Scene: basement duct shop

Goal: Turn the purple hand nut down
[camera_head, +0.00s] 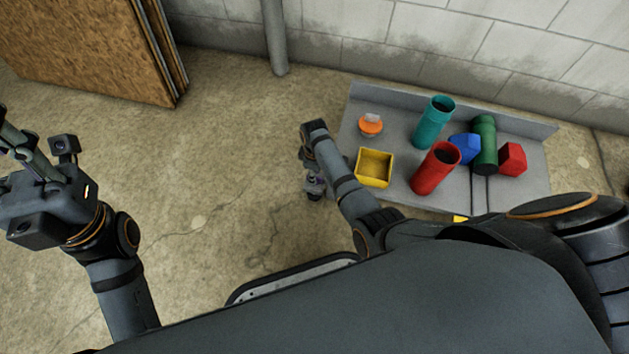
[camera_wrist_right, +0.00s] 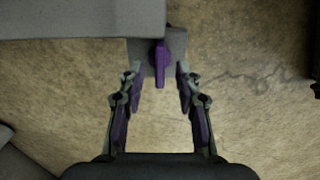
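The purple hand nut (camera_wrist_right: 160,64) shows in the right wrist view as a narrow upright purple shape. It sits against a small grey block (camera_wrist_right: 176,45) at the edge of a grey surface. My right gripper (camera_wrist_right: 158,76) is open, with one finger on each side of the nut and a gap to it on both sides. In the head view my right gripper (camera_head: 314,187) is by the bench's left end, and I cannot make out the nut there. My left gripper (camera_head: 14,138) is at the far left edge, away from the bench; its finger opening is unclear.
The grey bench (camera_head: 398,100) holds a yellow bin (camera_head: 374,168), an orange-based item (camera_head: 370,125), teal (camera_head: 432,125), red (camera_head: 434,170) and green (camera_head: 484,145) tubes, a blue piece (camera_head: 464,148) and a red piece (camera_head: 512,159). Brown boards (camera_head: 90,45) lean at the upper left. Floor left of the bench is clear.

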